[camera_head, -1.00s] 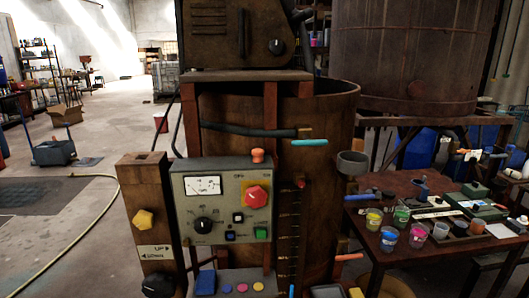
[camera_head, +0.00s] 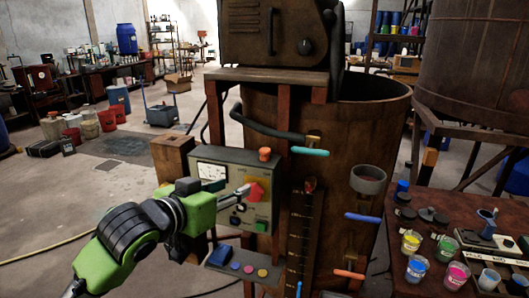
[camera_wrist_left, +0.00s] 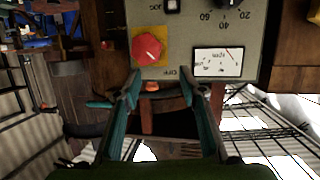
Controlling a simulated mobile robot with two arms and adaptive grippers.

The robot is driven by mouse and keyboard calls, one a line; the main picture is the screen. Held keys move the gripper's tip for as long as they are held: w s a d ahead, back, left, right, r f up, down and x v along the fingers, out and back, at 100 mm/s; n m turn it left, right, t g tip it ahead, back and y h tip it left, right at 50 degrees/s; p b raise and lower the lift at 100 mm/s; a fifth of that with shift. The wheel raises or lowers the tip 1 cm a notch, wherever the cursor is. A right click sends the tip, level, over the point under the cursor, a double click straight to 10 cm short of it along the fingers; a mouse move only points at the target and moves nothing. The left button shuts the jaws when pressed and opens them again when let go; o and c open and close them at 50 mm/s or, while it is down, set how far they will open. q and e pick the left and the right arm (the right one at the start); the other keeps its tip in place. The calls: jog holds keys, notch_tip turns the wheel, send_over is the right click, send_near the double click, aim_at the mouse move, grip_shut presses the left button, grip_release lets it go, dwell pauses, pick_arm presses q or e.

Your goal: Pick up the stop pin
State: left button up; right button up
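An orange knob-headed pin (camera_head: 264,154), which I take to be the stop pin, stands upright on top of the grey control box (camera_head: 208,158). In the left wrist view, which is upside down, the orange pin (camera_wrist_left: 152,87) shows small at the box's edge, between my spread fingers and beyond them. My left gripper (camera_head: 226,192) is in front of the box in the head view, covering part of its face. In the left wrist view the left gripper (camera_wrist_left: 158,93) is open and empty. My right gripper is not in view.
A red knob (camera_head: 256,190) is on the box's face. A large rusty vat (camera_head: 345,130) with a teal-handled lever (camera_head: 310,152) stands behind it. A wooden post (camera_head: 172,150) is left of the box. A table (camera_head: 450,208) with paint cups is at the right. Open floor lies at the left.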

pick_arm(q)
jog(key=h, duration=0.1)
send_near(265, 149)
jog(key=shift+m+t, duration=0.3)
jog(key=shift+m, duration=0.1)
jog(key=p+x, duration=0.2)
jog(key=x, duration=0.2)
jog(key=shift+f, duration=0.2)
jog(key=p+x, duration=0.2)
jog(key=x, duration=0.3)
jog(key=shift+d+p, duration=0.1)
jog(key=shift+p, duration=0.2)
jog(key=shift+w+d+f, duration=0.25)
jog(key=shift+w+f, duration=0.05)
jog(key=shift+w, duration=0.1)
jog(key=c, duration=1)
